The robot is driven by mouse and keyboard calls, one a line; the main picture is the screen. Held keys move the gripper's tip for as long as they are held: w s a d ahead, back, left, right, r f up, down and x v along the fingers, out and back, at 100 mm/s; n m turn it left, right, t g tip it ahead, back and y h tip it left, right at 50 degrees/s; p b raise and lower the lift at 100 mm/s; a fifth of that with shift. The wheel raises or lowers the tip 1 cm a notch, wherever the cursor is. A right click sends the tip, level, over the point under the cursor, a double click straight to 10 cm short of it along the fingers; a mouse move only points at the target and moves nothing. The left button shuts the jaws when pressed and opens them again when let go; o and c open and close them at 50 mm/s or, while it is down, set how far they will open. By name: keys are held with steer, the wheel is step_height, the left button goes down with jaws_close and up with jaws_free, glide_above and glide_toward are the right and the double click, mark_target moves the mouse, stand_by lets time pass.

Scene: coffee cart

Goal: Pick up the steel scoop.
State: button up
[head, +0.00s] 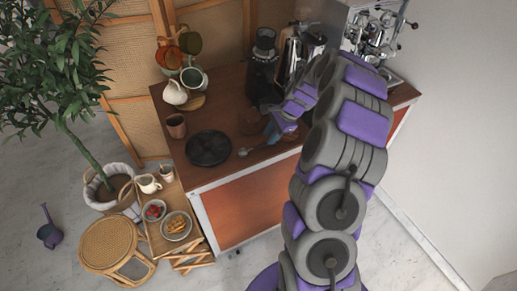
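A small steel scoop (243,152) lies on the dark wooden counter top, near its front edge and right of a round black disc. Its round bowl is at the left, and a thin handle runs right toward my gripper. My gripper (268,121) is over the counter, above and to the right of the scoop's bowl in the picture. Its two fingers look spread apart, with nothing clearly held between them. A brown round item (251,123) shows just left of the fingers. Part of the counter behind my arm is hidden.
The round black disc (209,148) lies left of the scoop. A brown cup (176,126), a white pitcher (174,92) and a black grinder (263,62) stand on the counter. An espresso machine (375,35) is at the back right. A low stand with bowls (176,225) is at the left.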

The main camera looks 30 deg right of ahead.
mark_target(265, 143)
steer(key=shift+w+d+f, duration=0.1)
steer(key=shift+d+f, duration=0.4)
steer(key=shift+f, duration=0.05)
steer(key=b+x, duration=0.1)
steer(key=x, duration=0.1)
steer(key=b+x, duration=0.1)
steer(key=x, duration=0.1)
steer(key=shift+w+a, duration=0.1)
steer(key=shift+a, duration=0.8)
steer(key=shift+d, duration=0.8)
jaws_close()
steer(key=shift+a, duration=0.55)
steer(key=shift+r, duration=0.15)
